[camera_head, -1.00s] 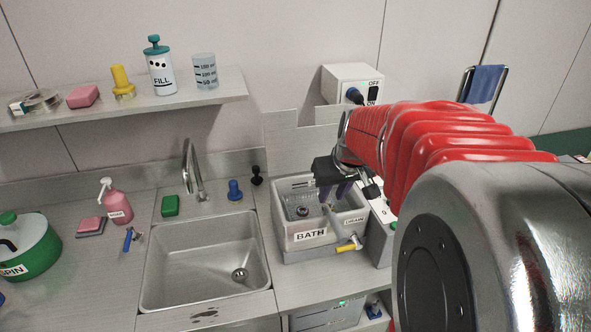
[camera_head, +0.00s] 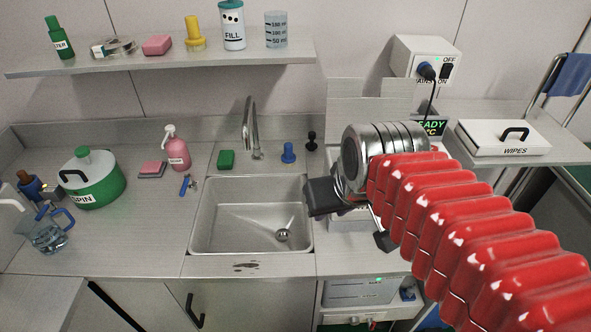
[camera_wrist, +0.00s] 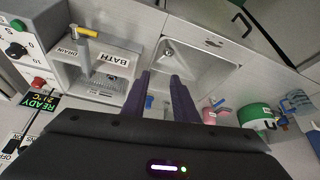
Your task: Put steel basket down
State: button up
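My gripper (camera_wrist: 160,78) is open in the wrist view, its two purple fingers apart with nothing held between them. In the head view its dark end (camera_head: 322,197) is at the right edge of the sink. The bath (camera_wrist: 118,61), a pale tank labelled BATH, is left of the fingers in the wrist view. A grey mesh-like patch inside it (camera_wrist: 106,84) may be the steel basket, but it is too small to be sure. In the head view my arm hides most of the bath, and I see no basket there.
The empty sink (camera_head: 215,225) lies left of my gripper, with a tall tap (camera_head: 250,130) behind it. A green spinner (camera_head: 98,190) and a jug (camera_head: 47,234) stand further left. A blue knob (camera_head: 288,152) and a black knob (camera_head: 311,141) stand behind the sink.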

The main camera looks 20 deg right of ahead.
jog(key=shift+n, duration=0.3)
jog(key=shift+s+a+f, duration=0.15)
jog(key=shift+s+a, duration=0.6)
jog(key=shift+s, duration=0.2)
jog(key=shift+s+a+f, duration=0.1)
jog(key=shift+s+a, duration=0.6)
jog(key=shift+s, duration=0.2)
jog(key=shift+d, duration=0.1)
